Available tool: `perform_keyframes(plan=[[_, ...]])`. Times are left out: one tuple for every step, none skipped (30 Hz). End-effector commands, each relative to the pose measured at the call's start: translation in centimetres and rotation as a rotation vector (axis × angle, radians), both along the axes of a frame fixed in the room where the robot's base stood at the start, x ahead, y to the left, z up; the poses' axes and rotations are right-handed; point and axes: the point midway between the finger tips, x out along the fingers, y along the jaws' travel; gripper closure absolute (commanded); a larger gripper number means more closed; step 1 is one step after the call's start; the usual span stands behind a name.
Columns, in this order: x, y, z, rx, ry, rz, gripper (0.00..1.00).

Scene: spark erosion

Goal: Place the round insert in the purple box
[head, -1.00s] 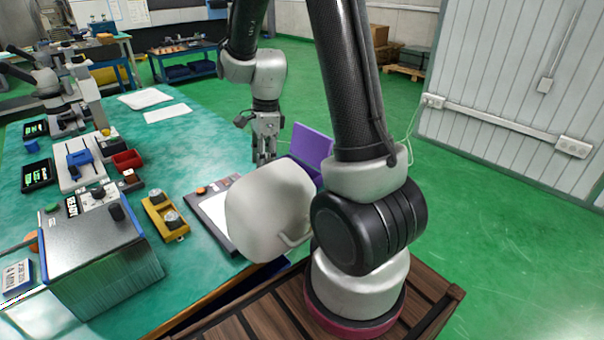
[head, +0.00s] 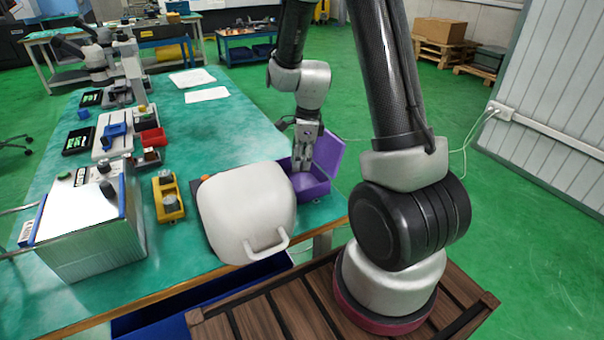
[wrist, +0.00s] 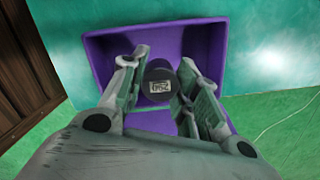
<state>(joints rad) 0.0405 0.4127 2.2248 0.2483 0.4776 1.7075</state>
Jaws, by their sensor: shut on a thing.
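The purple box (head: 319,188) stands open at the right edge of the green table, its lid (head: 329,152) tipped up on the far right side. My gripper (head: 303,168) points down over the box, its fingertips at or just inside the opening. In the wrist view, the fingers of my gripper (wrist: 160,64) are shut on the round insert (wrist: 159,86), a dark cylinder with a small pale label on its end. The purple box (wrist: 101,70) surrounds it in that view. Whether the insert touches the box floor cannot be told.
A yellow holder (head: 168,197) with round metal parts stands left of the box. A grey metal instrument (head: 92,225), a red bin (head: 152,139) and a blue part (head: 114,130) are farther left. White sheets (head: 207,95) lie at the back.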

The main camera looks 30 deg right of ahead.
Motion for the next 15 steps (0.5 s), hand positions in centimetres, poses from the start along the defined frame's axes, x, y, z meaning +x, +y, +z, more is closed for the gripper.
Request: perform_keyframes(plan=[[0.0,0.0,-0.4,0.000,-0.001,0.000,1.00],[0.1,0.0,-0.6,0.001,-0.001,0.000,1.00],[0.0,0.0,-0.9,0.001,-0.001,0.000,1.00],[0.0,0.0,-1.2,0.000,0.001,0.000,1.00],[0.0,0.0,-1.6,0.000,0.001,0.000,1.00],[0.0,0.0,-2.2,0.000,0.001,-0.001,1.00],[0.0,0.0,-2.8,0.000,0.002,-0.001,1.00],[0.0,0.0,-3.3,0.001,0.002,0.000,1.00],[0.0,0.0,-3.9,0.001,0.002,-0.001,1.00],[0.0,0.0,-4.3,0.001,0.002,-0.001,1.00],[0.0,0.0,-4.5,0.000,0.000,0.000,1.00],[0.1,0.0,-4.6,-0.001,-0.002,0.001,1.00],[0.1,0.0,-4.6,0.000,-0.003,0.001,1.00],[0.1,0.0,-4.6,0.000,-0.003,0.001,1.00],[0.1,0.0,-4.6,0.000,-0.003,0.001,1.00]])
